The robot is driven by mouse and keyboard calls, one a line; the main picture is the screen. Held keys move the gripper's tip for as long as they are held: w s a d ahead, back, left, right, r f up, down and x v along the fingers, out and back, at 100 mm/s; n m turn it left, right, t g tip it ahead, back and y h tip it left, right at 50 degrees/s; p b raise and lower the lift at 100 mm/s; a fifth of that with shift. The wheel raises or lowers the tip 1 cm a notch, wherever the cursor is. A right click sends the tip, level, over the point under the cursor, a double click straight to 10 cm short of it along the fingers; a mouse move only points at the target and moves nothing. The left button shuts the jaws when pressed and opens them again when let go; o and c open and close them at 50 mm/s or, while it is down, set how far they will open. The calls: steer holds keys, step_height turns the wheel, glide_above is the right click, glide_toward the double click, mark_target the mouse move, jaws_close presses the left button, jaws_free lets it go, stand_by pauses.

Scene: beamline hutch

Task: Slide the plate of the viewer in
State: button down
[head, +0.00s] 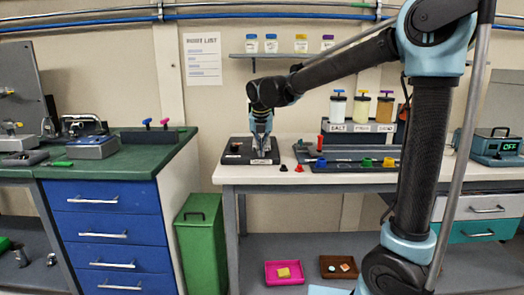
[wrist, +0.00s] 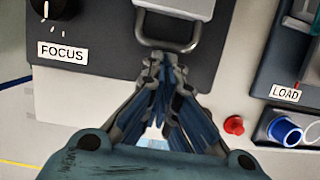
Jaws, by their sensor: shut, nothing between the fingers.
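The viewer (head: 236,151) is a dark box at the left end of the white bench. In the wrist view the viewer (wrist: 98,75) shows a black knob (wrist: 62,8) and a FOCUS label. Its plate (wrist: 178,4) is pale metal, cut off by the top edge, with a grey loop handle (wrist: 193,42) pointing toward me. My gripper (wrist: 164,62) is shut and empty, its fingertips at the handle's near bar. I cannot tell whether they touch it. In the head view my gripper (head: 261,150) points down over the viewer's front and hides part of it.
A small red piece (wrist: 233,125) stands on the bench between. A green bin (head: 204,245) stands below left.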

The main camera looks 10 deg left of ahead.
steer(key=shift+w+a, duration=0.2)
steer(key=shift+w, duration=0.6)
steer(key=shift+w+a, duration=0.2)
steer(key=shift+w, duration=0.6)
steer(key=shift+w+a, duration=0.2)
steer(key=shift+w, duration=0.6)
steer(key=shift+s, duration=0.1)
